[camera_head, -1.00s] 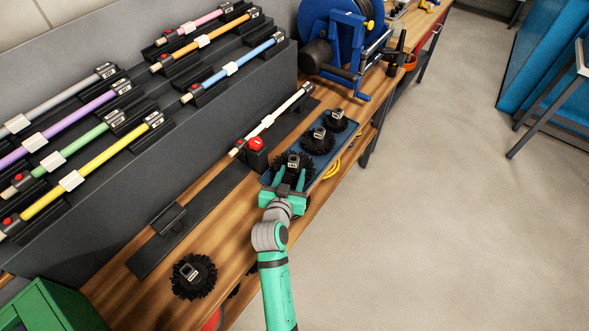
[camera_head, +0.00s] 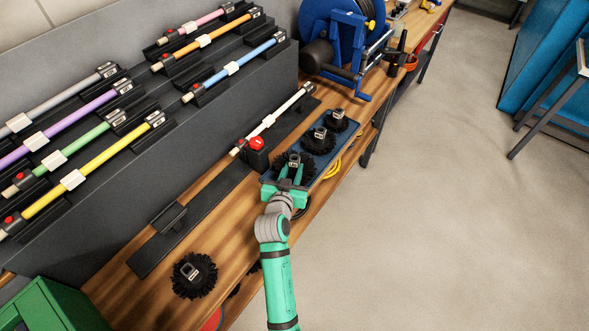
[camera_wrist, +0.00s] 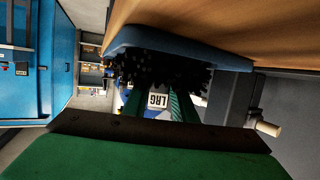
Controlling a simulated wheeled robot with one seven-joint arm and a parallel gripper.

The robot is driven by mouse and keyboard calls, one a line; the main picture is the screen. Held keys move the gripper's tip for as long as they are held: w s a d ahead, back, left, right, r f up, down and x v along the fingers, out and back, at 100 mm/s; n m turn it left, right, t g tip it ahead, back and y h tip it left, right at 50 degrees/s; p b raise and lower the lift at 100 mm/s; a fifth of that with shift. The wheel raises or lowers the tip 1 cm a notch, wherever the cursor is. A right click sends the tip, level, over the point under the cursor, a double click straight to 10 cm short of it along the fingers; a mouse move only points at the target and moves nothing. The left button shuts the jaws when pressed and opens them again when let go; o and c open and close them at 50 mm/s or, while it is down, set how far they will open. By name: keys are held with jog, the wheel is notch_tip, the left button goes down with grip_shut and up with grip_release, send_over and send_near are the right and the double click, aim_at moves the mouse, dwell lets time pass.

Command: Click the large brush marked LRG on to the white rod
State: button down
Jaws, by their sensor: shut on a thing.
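The large brush (camera_head: 305,167), a round black-bristled head, sits at the near end of the blue tray (camera_head: 337,153). Its LRG label (camera_wrist: 158,100) shows in the wrist view between my fingers. My gripper (camera_head: 292,178) is shut on this brush's hub, with green fingers on either side of it. The bristles (camera_wrist: 165,72) are close to the tray; I cannot tell whether they touch it. The white rod (camera_head: 272,120) lies in a dark holder on the bench, left of and beyond the tray. A black block with a red knob (camera_head: 257,144) stands by its near end.
Two other black brushes (camera_head: 319,139) (camera_head: 338,121) stand farther along the tray. Another brush (camera_head: 194,275) lies on the bench at the near left. Coloured rods rest on the grey sloped rack (camera_head: 150,75). A blue reel machine (camera_head: 345,40) stands behind the tray.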

aim_at(293, 176)
jog(key=shift+r, duration=3)
